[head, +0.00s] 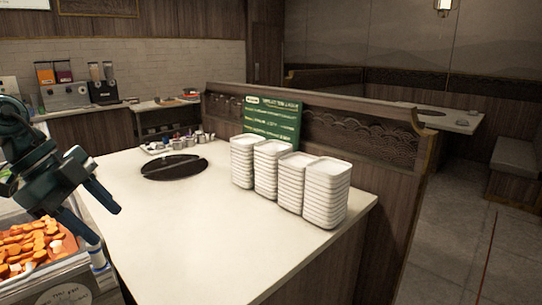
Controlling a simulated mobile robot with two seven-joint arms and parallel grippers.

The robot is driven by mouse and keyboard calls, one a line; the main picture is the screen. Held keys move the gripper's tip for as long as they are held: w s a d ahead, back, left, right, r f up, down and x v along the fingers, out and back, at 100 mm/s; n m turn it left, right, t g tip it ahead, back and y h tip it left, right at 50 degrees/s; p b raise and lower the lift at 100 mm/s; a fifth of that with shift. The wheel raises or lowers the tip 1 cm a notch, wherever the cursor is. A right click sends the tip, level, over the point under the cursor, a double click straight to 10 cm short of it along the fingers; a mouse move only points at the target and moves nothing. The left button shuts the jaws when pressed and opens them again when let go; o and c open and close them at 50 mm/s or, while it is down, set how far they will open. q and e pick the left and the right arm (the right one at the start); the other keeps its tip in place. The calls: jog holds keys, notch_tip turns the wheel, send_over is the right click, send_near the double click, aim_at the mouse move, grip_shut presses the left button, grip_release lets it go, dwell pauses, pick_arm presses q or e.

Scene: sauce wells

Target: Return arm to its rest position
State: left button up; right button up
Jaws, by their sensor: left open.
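My left gripper (106,217) is at the left side of the head view, with its arm coming in from the left edge. Its two dark fingers are spread apart, one over the white counter (190,240) and one lower with a pale end near the food bin's corner. I see nothing held between them. My right gripper is not in the picture.
A metal bin of orange food pieces (30,245) stands below my left arm. Several stacks of white trays (293,180) stand at the counter's back right before a wooden partition. A dark round grill (174,167) and a green sign (272,123) are behind. The counter's middle is clear.

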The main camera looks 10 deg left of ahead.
pick_arm(q)
jog(key=w+f+n+t+h, duration=0.4)
jog(key=f+n+t, duration=0.1)
jog(key=f+t, duration=0.5)
jog(key=s+a+f+n+t+y, duration=0.2)
jog(key=s+f+n+y, duration=0.4)
jog(key=f+n+y, duration=0.5)
jog(key=s+d+f+g+h, duration=0.1)
jog(key=s+d+f+g, duration=0.5)
jog(key=s, duration=0.3)
jog(key=s+d+f+g+h, duration=0.1)
jog(key=s+d+f+g, duration=0.45)
jog(key=s+d, duration=0.3)
jog(key=w+d+f+t+h+b, duration=0.1)
jog(key=w+d+f+t+b, duration=0.1)
jog(key=f, duration=0.3)
jog(key=w+d+f+t+h+b, duration=0.2)
jog(key=w+d+f+t, duration=0.1)
jog(key=d+f+t, duration=0.1)
jog(key=shift+w+d+f+m+t, duration=0.2)
jog(key=shift+f+m+t, duration=0.1)
jog(key=shift+f+t, duration=0.65)
jog(key=shift+f, duration=0.15)
